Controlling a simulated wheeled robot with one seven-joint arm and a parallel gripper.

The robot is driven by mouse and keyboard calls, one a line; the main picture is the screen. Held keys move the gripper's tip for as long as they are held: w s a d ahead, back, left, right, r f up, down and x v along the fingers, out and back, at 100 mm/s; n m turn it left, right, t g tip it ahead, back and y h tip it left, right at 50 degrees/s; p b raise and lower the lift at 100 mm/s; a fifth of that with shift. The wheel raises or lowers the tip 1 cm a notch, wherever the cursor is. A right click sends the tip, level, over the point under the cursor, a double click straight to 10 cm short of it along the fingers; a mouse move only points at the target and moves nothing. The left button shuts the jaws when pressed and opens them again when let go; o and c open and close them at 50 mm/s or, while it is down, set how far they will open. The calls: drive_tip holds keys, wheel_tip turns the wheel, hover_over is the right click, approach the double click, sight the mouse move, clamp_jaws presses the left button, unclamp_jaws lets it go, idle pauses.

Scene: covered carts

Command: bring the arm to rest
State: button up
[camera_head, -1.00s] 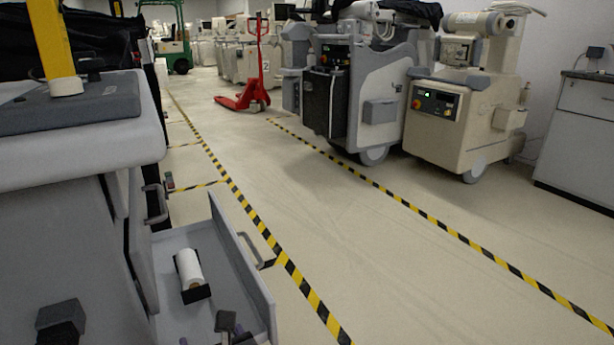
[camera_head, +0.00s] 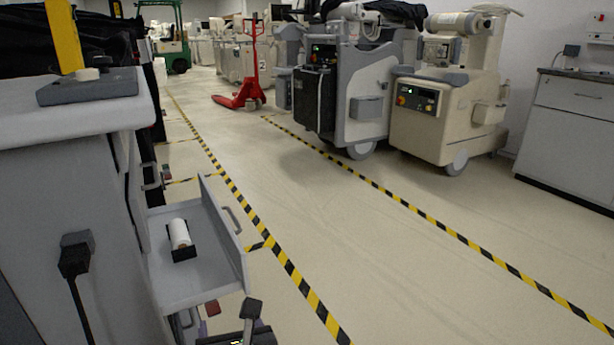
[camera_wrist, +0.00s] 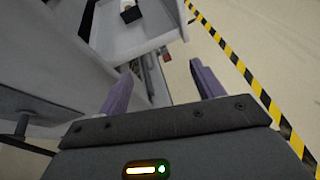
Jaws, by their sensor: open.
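My gripper (camera_wrist: 162,92) shows in the wrist view with its two purple fingers spread apart. It is open, with nothing between the fingers. In the head view part of my arm shows at the bottom edge, just below and in front of an open grey drawer (camera_head: 213,281). The same drawer (camera_wrist: 133,38) lies ahead of the fingers in the wrist view. A white roll in a black holder (camera_head: 180,236) lies in the drawer. It shows partly at the top of the wrist view (camera_wrist: 130,11).
The drawer sticks out from a grey cart (camera_head: 60,180) at left. Black-and-yellow floor tape (camera_head: 292,273) runs beside it. Two machine carts (camera_head: 350,100) (camera_head: 440,118), a red pallet jack (camera_head: 248,94) and a grey cabinet (camera_head: 565,140) stand farther off. The floor (camera_head: 340,225) between the tapes is clear.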

drive_tip(key=w+d+r+m+g+h+p, duration=0.1)
drive_tip(key=d+r+m+h+p, duration=0.3)
drive_tip(key=d+m, duration=0.7)
drive_tip(key=w+d+r+m+g+h, duration=0.15)
drive_tip(key=d+m+h, duration=0.35)
drive_tip(key=d+m, duration=0.65)
drive_tip(key=s+d+r+m+g+y+p, duration=0.1)
drive_tip(key=s+d+r+m+g+y, duration=0.1)
drive_tip(key=s+m, duration=0.3)
drive_tip(key=s+d+r+m+g+y+p, duration=0.1)
drive_tip(key=s+d+r+m+g+p, duration=0.1)
drive_tip(key=s+m, duration=0.4)
drive_tip(key=d+m, duration=0.1)
drive_tip(key=m, duration=0.4)
drive_tip(key=shift+d+r+m+y+p, duration=0.3)
drive_tip(key=shift+m+y, duration=0.05)
drive_tip(key=shift+y, duration=0.05)
drive_tip(key=shift+c, duration=0.5)
